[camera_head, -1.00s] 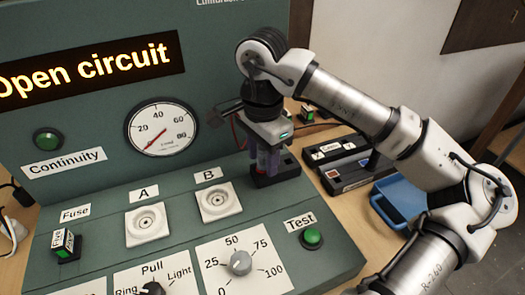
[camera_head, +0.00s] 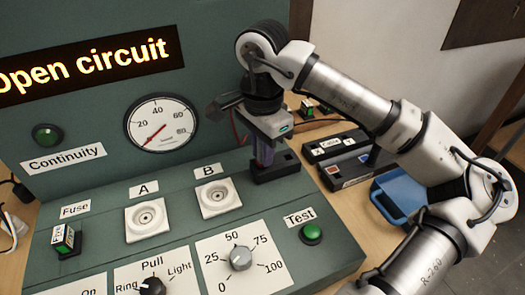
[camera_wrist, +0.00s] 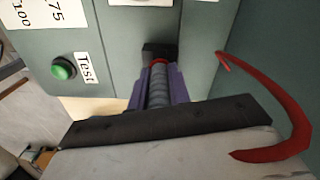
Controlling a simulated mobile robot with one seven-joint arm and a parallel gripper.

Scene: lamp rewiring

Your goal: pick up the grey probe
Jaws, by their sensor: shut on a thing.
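The grey probe (camera_wrist: 157,92) shows in the wrist view as a ribbed grey shaft with a red ring near its far end. My gripper (camera_wrist: 158,82) is shut on it, with a purple finger on each side. The probe's far end is at a black holder (camera_head: 278,170); I cannot tell whether it is still seated there. In the head view my gripper (camera_head: 264,152) is just above this holder, at the right end of the green panel, and mostly hides the probe. A red lead (camera_wrist: 283,105) curves along the right of the wrist view.
The panel has sockets A (camera_head: 146,220) and B (camera_head: 215,197), a knob (camera_head: 241,258) and a green Test button (camera_head: 312,233). Its display (camera_head: 90,62) reads "Open circuit". Black cases (camera_head: 345,160) and a blue tray (camera_head: 400,195) lie to the right on the wooden table.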

